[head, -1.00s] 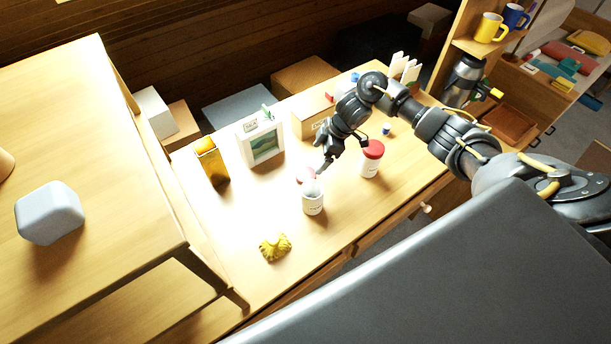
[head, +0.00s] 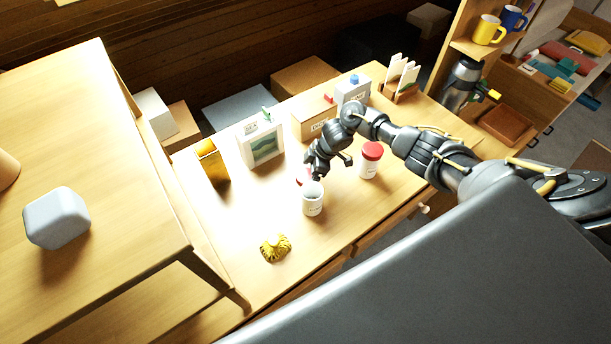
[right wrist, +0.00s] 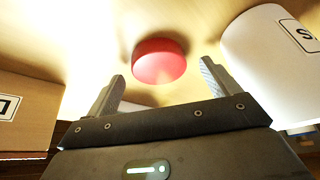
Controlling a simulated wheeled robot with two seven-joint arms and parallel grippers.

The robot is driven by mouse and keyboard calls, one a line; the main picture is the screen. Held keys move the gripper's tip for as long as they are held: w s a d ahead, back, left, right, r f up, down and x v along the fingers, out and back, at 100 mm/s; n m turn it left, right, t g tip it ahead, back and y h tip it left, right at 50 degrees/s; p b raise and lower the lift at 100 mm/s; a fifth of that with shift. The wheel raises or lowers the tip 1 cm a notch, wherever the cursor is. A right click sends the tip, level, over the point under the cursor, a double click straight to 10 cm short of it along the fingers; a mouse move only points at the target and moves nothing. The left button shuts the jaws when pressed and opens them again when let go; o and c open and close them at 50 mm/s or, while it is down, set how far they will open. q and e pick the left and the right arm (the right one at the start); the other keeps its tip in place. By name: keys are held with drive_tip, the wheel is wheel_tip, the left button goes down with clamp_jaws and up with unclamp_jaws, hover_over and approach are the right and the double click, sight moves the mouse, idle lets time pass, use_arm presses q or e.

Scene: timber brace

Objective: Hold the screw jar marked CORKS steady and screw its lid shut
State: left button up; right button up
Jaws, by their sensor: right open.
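A white open jar (head: 313,202) stands upright on the workbench; its label is too small to read in the head view. In the right wrist view a white jar (right wrist: 270,60) at the right shows a label ending in S. My right gripper (head: 317,172) is open and empty, just behind the open jar. In the right wrist view its fingers (right wrist: 160,85) point toward the lid, one to each side, apart from it. My left gripper is out of view.
A second white jar with a red lid (head: 371,160) stands to the right. A yellow crumpled thing (head: 275,248) lies in front. The bench's front left is mostly clear.

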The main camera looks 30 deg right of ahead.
sight(308, 175)
drive_tip(key=shift+w+a+f, duration=0.15)
drive_tip(key=shift+a+f, duration=0.05)
drive_tip(key=shift+f, duration=0.35)
drive_tip(key=shift+c, duration=0.5)
drive_tip(key=c, duration=1)
drive_tip(key=shift+o, duration=0.2)
drive_tip(key=shift+r, duration=0.15)
wheel_tip(308, 175, up, 10)
